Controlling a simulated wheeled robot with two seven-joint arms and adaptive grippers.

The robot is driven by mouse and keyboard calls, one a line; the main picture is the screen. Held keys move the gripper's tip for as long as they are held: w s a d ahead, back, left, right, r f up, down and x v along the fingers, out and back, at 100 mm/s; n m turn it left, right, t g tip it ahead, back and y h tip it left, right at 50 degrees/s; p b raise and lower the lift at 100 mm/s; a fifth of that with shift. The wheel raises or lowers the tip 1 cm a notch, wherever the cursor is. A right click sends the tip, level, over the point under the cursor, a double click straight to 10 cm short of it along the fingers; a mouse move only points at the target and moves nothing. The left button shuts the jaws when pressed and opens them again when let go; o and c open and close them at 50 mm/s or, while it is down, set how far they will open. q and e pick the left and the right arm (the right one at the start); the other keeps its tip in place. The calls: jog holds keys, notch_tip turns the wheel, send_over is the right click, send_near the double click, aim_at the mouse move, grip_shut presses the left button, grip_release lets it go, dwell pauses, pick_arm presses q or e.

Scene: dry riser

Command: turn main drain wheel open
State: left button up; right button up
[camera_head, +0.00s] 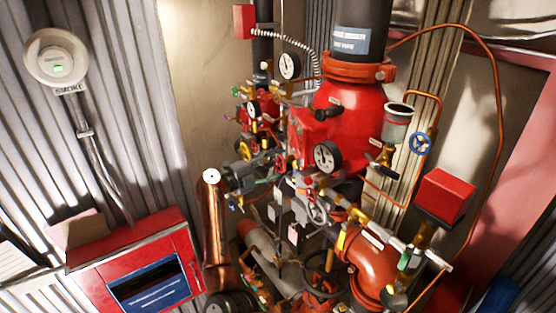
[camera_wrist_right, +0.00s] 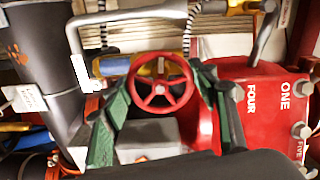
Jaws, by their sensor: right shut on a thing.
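The main drain wheel is a small red spoked handwheel (camera_wrist_right: 160,86) near the middle of the right wrist view. My right gripper (camera_wrist_right: 167,98) has its green fingers on either side of the wheel, shut on it at the rim. There the wheel is too small and hidden to make out. I do not see my left gripper.
A red body marked ONE and FOUR (camera_wrist_right: 262,98) stands close right of the wheel. A dark pipe (camera_wrist_right: 40,70) runs at the left. Gauges (camera_head: 327,157), a red valve body (camera_head: 346,118) and thin copper tubing crowd the riser. A red cabinet (camera_head: 188,237) stands at lower left.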

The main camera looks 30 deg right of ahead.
jog(key=shift+n, duration=2.3)
jog(key=o, duration=1.2)
jog(key=shift+c, duration=0.2)
jog(key=a, duration=1.2)
jog(key=shift+s, duration=0.45)
jog(key=shift+f, duration=0.1)
